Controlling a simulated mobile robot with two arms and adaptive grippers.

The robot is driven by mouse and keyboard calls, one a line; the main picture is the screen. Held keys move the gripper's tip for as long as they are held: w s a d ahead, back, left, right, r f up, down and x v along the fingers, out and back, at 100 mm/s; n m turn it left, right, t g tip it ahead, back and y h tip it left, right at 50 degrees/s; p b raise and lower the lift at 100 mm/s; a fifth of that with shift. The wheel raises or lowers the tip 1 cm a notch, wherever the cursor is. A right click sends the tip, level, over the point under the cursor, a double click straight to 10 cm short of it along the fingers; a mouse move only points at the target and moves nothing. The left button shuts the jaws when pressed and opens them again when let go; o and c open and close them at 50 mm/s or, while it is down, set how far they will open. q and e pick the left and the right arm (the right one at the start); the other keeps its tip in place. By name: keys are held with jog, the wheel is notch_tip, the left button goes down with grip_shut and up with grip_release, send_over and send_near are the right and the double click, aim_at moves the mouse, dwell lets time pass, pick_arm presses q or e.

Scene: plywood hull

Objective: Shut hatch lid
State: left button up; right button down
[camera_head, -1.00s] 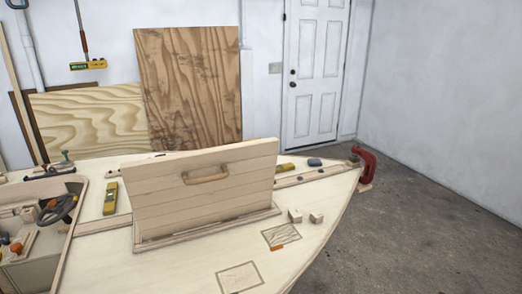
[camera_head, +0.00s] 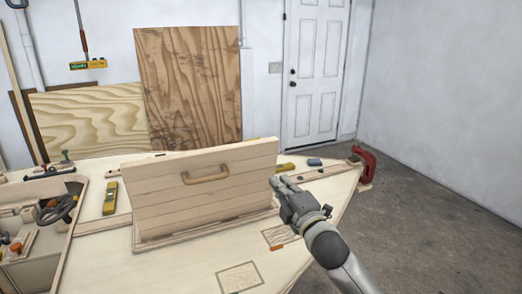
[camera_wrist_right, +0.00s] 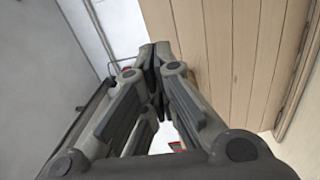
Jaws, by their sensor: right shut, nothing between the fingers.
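The hatch lid (camera_head: 200,209) stands open, nearly upright on the deck, a pale planked panel with a wooden handle (camera_head: 205,179) on the side facing me. It also shows in the right wrist view (camera_wrist_right: 235,60) as planks to the right of the fingers. My right gripper (camera_head: 276,181) is shut and empty at the lid's right edge in the head view. I cannot tell whether it touches the lid. The hatch frame (camera_head: 160,243) shows along the lid's foot. My left gripper is not in view.
A yellow level (camera_head: 110,198) lies left of the lid. A red clamp (camera_head: 366,163) grips the bow tip at right. An open cockpit with a coil (camera_head: 57,209) is at far left. The deck (camera_head: 185,270) in front of the lid is mostly clear.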

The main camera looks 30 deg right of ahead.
aim_at(257, 144)
jog(key=shift+n+t, duration=0.3)
jog(key=shift+n, duration=0.1)
jog(key=w+r+p, duration=0.1)
jog(key=w, duration=0.3)
jog(key=w+r+p, duration=0.1)
jog(key=w, duration=0.4)
jog(key=w+d+r+p, duration=0.1)
jog(key=w+r, duration=0.1)
jog(key=w, duration=0.3)
